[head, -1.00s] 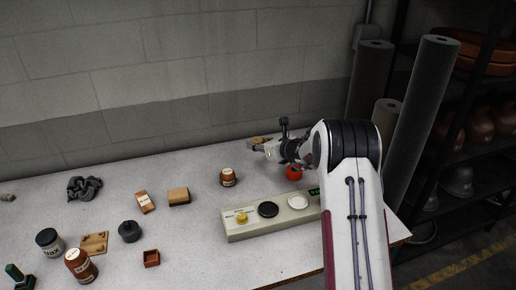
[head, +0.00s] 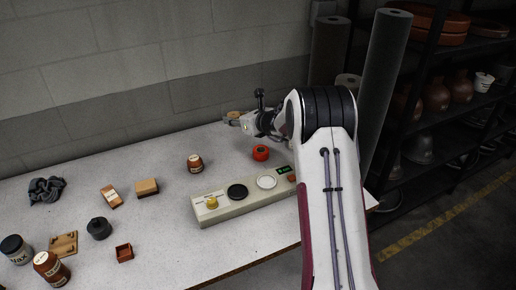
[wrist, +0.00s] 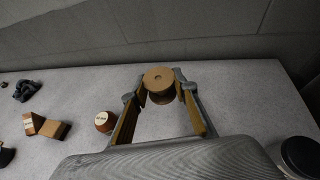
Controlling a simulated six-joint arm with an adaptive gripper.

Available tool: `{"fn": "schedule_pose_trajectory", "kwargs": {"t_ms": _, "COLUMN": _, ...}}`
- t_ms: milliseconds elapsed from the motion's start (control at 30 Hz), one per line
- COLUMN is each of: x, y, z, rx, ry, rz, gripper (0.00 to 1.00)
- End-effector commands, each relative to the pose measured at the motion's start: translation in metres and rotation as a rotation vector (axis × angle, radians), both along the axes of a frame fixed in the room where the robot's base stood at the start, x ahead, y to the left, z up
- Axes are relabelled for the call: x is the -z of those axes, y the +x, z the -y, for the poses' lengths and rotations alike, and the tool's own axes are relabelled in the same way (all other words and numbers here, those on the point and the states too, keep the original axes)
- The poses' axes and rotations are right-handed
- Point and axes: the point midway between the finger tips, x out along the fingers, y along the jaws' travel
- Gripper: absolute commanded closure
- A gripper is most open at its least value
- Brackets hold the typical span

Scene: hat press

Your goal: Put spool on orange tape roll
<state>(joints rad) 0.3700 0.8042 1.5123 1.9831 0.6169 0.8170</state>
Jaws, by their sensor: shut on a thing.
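The spool (wrist: 159,79) is a tan wooden reel with a small centre hole, held upright between the fingertips of my gripper (wrist: 161,90) in the wrist view. In the head view the spool (head: 234,115) shows small at the end of my gripper (head: 240,120), above the back of the table. My gripper is shut on it. I cannot make out the tape roll in the wrist view.
A control box (head: 240,203) with a yellow button and black and white discs stands in front of the tape roll. A small brown jar (head: 195,163) stands to the left. Wooden blocks (head: 147,187), a black pot (head: 99,228) and larger jars sit further left. Grey rolls stand behind the arm.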

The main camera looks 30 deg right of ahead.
Motion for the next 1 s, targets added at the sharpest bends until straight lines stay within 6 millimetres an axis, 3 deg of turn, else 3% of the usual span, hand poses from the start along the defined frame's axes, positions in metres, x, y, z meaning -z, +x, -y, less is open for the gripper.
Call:
{"fn": "schedule_pose_trajectory", "kwargs": {"t_ms": 200, "x": -0.017, "y": -0.032, "z": 0.045, "rx": 0.131, "ry": 0.002, "rz": -0.001, "gripper": 0.83}}
{"fn": "schedule_pose_trajectory", "kwargs": {"t_ms": 367, "x": -0.017, "y": -0.051, "z": 0.064, "rx": 0.199, "ry": 0.003, "rz": -0.001, "gripper": 0.83}}
{"fn": "schedule_pose_trajectory", "kwargs": {"t_ms": 600, "x": -0.007, "y": -0.064, "z": 0.071, "rx": 0.241, "ry": 0.003, "rz": -0.001, "gripper": 0.83}}
{"fn": "schedule_pose_trajectory", "kwargs": {"t_ms": 1000, "x": -0.004, "y": -0.065, "z": 0.073, "rx": 0.241, "ry": 0.002, "rz": 0.000, "gripper": 0.83}}
